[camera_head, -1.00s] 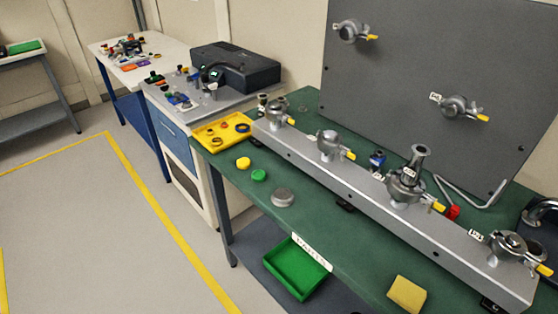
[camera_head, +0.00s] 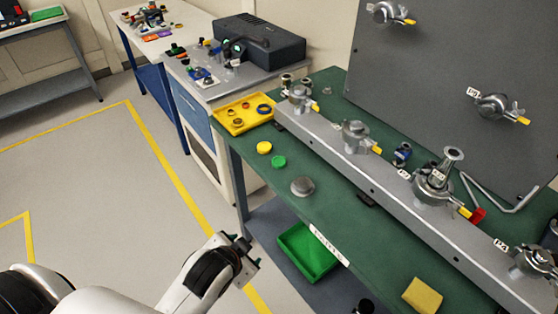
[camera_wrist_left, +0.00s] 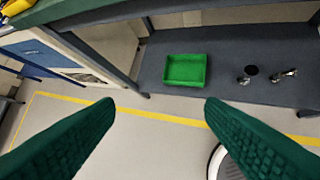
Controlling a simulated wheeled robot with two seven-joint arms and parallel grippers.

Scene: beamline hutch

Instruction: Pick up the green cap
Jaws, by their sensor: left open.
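The green cap (camera_head: 278,162) lies on the green bench top near its front edge, between a yellow cap (camera_head: 264,147) and a grey metal disc (camera_head: 302,186). My left gripper (camera_head: 250,254) is in front of the bench, off its edge and to the lower left of the cap. In the left wrist view its two green ribbed fingers (camera_wrist_left: 160,125) are wide apart with nothing between them. The cap does not show in the left wrist view. My right gripper is not in view.
A long metal rail (camera_head: 395,190) with clamped fittings runs along the bench (camera_head: 372,271). A yellow tray (camera_head: 235,126) with rings stands left of it. A yellow sponge (camera_head: 422,295) lies at the front. A green bin (camera_head: 306,255) sits on the shelf below. Open floor lies left.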

